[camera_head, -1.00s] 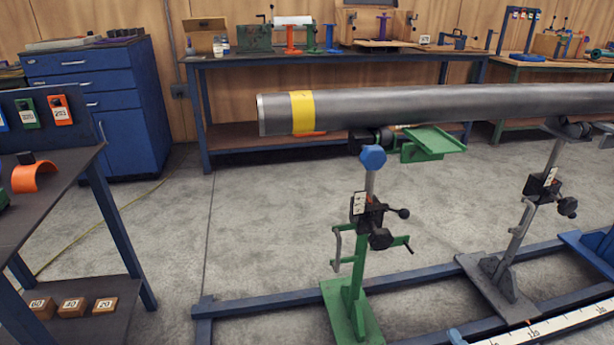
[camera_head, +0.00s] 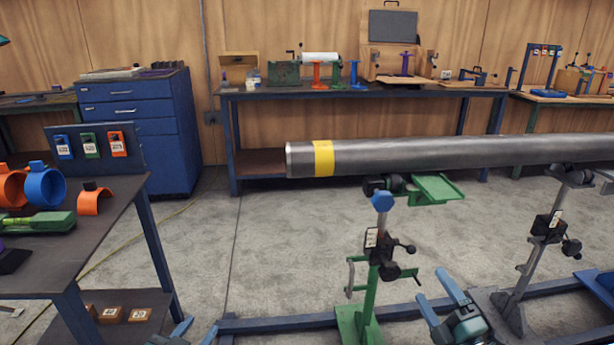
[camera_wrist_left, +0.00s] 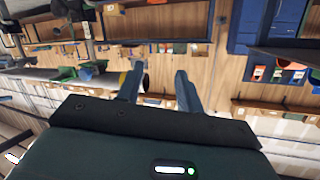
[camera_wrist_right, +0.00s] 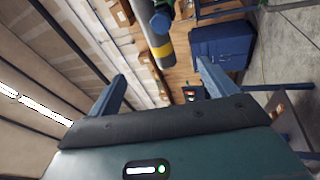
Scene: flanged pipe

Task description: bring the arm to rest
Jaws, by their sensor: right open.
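My left gripper (camera_head: 193,332) shows only its fingertips at the bottom edge of the head view. In the left wrist view (camera_wrist_left: 159,82) its fingers stand apart with nothing gripped between them. My right gripper (camera_head: 441,300) is in the lower right of the head view, in front of the stands. In the right wrist view (camera_wrist_right: 164,82) its fingers are wide apart and empty. The grey pipe (camera_head: 440,155) with a yellow band (camera_head: 323,158) lies level above the green stand (camera_head: 370,295), apart from both grippers. The pipe also shows in the right wrist view (camera_wrist_right: 146,25).
A dark table (camera_head: 110,215) with orange and blue rings stands at the left. A grey stand (camera_head: 535,255) is at the right. A blue rail (camera_head: 270,325) runs along the floor. A blue cabinet (camera_head: 140,130) and a workbench (camera_head: 380,93) are at the back. Open floor lies between.

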